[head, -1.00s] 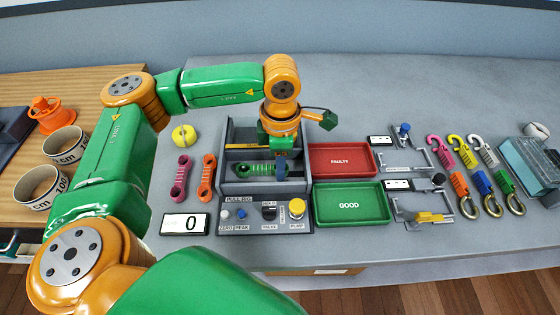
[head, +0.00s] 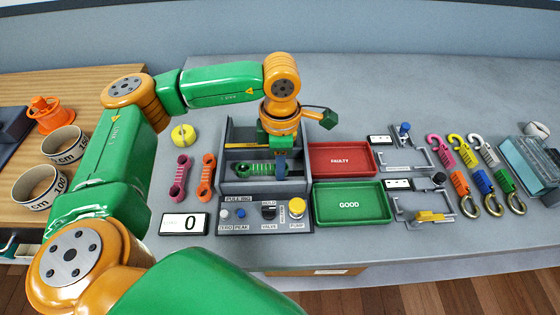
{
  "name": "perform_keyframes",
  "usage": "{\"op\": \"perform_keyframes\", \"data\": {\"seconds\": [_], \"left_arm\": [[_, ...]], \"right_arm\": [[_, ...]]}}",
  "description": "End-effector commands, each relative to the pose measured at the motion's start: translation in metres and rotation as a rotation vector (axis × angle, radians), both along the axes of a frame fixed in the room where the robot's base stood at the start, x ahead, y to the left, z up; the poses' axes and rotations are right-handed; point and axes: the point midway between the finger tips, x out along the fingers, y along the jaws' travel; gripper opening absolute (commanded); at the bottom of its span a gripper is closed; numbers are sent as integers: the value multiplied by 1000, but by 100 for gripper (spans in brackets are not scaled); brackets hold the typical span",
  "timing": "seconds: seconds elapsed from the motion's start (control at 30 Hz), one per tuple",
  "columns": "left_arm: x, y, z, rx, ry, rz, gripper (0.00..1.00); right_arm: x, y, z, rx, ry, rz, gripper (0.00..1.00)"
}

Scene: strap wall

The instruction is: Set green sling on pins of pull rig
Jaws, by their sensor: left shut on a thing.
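The green sling (head: 257,169) lies lengthwise inside the grey pull rig (head: 226,186), low in its front bay. My left gripper (head: 281,165) points down into the rig and is shut on the sling near its right end. The gripper covers that end, so I cannot tell whether the sling is around the right pin. The left end is at the rig's left side; it is too small to tell how it sits on a pin there. My right gripper is not in view.
Pink (head: 181,177) and orange (head: 206,177) slings lie left of the rig. A display (head: 185,224) reads 0. The control panel (head: 262,215) is in front. A red FAULTY tray (head: 341,174) and a green GOOD tray (head: 350,219) stand right. Hooks and fixtures lie further right.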

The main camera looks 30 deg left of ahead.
Motion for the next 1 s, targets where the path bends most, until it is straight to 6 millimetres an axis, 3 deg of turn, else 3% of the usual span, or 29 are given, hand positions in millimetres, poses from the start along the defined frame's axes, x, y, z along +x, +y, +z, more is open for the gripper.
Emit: {"op": "perform_keyframes", "data": {"seconds": [0.37, 0.4, 0.5, 0.7, 0.73, 0.8, 1.0], "left_arm": [[0, 0, -2, 0, 0, 0, 0], [0, 0, -2, 0, 0, 0, 46], [0, 0, -2, 0, 0, 0, 70], [0, 0, -2, 0, 0, 0, 70], [0, 0, -2, 0, 0, 0, 73], [0, 0, -2, 0, 0, 0, 92], [0, 0, 0, 0, 0, 0, 94]], "right_arm": [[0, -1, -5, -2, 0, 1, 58], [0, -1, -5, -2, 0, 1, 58], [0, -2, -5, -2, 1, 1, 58], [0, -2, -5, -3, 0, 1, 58], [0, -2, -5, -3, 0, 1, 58], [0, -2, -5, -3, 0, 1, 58], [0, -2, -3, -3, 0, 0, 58]]}}
